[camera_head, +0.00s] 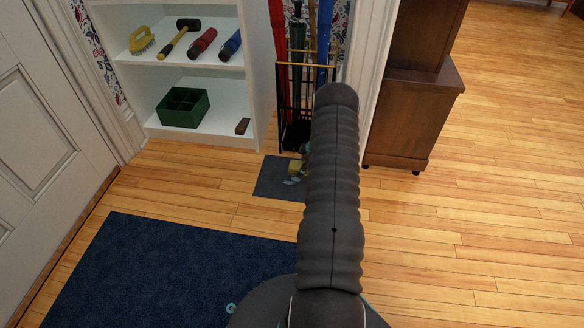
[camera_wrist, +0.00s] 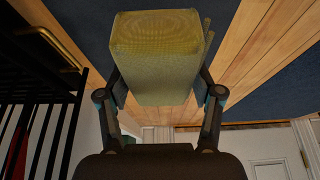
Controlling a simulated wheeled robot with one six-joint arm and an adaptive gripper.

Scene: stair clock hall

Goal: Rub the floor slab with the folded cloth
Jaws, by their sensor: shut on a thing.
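The floor slab (camera_head: 272,180) is a flat dark grey square on the wood floor in front of the tool rack, partly hidden by my arm. My gripper (camera_wrist: 162,88) is shut on the folded cloth (camera_wrist: 155,60), a thick yellow-green block held between both fingers in the wrist view. In the head view a yellow bit of the cloth (camera_head: 295,167) shows beside my arm, over the slab. Part of the slab (camera_wrist: 85,22) also shows behind the cloth in the wrist view. I cannot tell whether the cloth touches the slab.
A white shelf (camera_head: 205,140) with tools and a green caddy (camera_head: 183,107) is at left. A wooden cabinet (camera_head: 405,120) is at right. A blue mat (camera_head: 170,270) lies in front; floor at right is clear.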

